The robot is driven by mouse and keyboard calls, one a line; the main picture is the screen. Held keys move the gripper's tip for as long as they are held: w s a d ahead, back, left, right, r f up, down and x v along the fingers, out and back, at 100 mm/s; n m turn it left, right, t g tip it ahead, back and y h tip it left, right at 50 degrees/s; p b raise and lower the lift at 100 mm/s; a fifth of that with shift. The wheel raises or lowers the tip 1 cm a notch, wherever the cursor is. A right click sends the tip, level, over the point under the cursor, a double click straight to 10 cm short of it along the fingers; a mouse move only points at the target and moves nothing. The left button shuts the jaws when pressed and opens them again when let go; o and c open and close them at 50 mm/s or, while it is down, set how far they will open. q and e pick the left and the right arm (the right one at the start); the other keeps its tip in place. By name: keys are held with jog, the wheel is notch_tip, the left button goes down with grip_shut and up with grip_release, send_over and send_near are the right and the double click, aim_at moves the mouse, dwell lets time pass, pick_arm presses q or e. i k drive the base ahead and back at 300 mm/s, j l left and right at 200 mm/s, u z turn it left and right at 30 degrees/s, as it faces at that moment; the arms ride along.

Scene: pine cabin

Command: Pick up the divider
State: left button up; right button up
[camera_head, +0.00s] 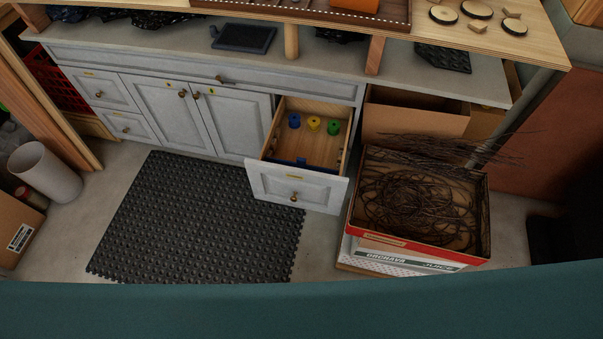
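An open drawer (297,188) sticks out of the white cabinet. Inside, toward its back, stand a blue spool-like piece (294,121), a yellow one (314,123) and a green one (333,127) in a row. A dark blue strip (288,163) lies low along the inside of the drawer's front panel, mostly hidden by that panel. It may be the divider, but I cannot tell for sure. Neither of my grippers is in view.
A box of tangled dark twigs (420,205) stands on other boxes right of the drawer. A black rubber mat (200,220) covers the floor at the left. The worktop (190,40) and a wooden shelf (430,30) overhang the drawer's back.

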aim_at(300, 163)
jog(key=j+z, duration=0.15)
jog(key=z, duration=0.2)
jog(key=j+z, duration=0.15)
jog(key=z, duration=0.15)
jog(key=j+z, duration=0.15)
jog(key=j, duration=0.3)
jog(key=k+j+z, duration=0.2)
jog(key=j, duration=0.25)
jog(key=j+z, duration=0.15)
jog(key=j, duration=0.3)
jog(key=i+j, duration=0.1)
jog(key=j, duration=0.25)
jog(key=i+j, duration=0.15)
jog(key=j, duration=0.2)
jog(key=i+j, duration=0.1)
jog(key=j, duration=0.3)
